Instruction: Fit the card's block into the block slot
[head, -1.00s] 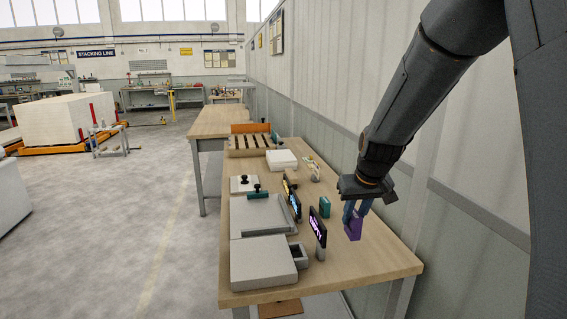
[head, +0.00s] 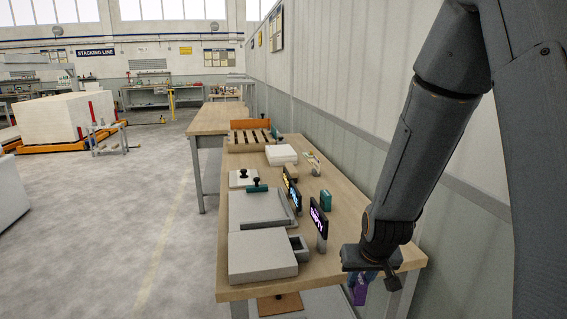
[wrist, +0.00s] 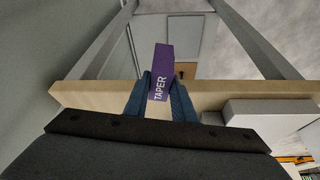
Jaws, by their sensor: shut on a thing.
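My gripper (head: 361,277) is shut on a purple block (head: 360,293) at the near right corner of the bench, right of the cards. In the wrist view the two blue fingers (wrist: 161,88) pinch the block (wrist: 164,65), which carries the word TAPER and reaches past the bench edge. A dark card with purple lettering (head: 318,222) stands upright on the bench, left of my gripper. A small grey open-topped box (head: 299,248) sits beside the near white box; I cannot tell whether it is the block slot. A teal block (head: 326,200) stands behind the purple-lettered card.
A wall runs along the right. Bare bench lies between the purple-lettered card and my arm.

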